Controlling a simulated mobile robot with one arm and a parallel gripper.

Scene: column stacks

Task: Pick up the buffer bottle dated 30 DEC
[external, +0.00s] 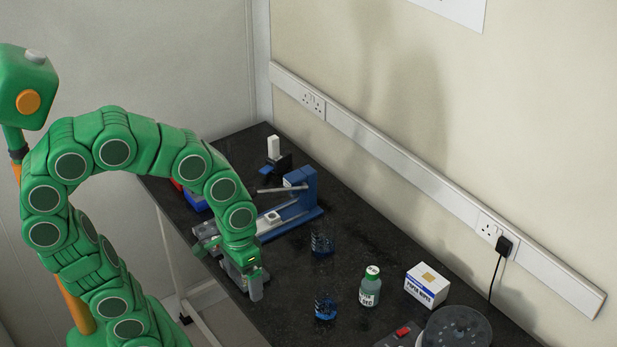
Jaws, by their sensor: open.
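My gripper (247,279) is open and points down near the front edge of the bench. It is well to the left of the bottle and apart from it. What lies directly beneath and behind the gripper is partly hidden by it.
Two small dark-blue racks (325,307) (322,243) stand between my gripper and the bottle's side. A paper wipes box (427,285) is right of the bottle. A round grey device (456,329) is at front right. A blue press-like device (298,195) stands behind.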

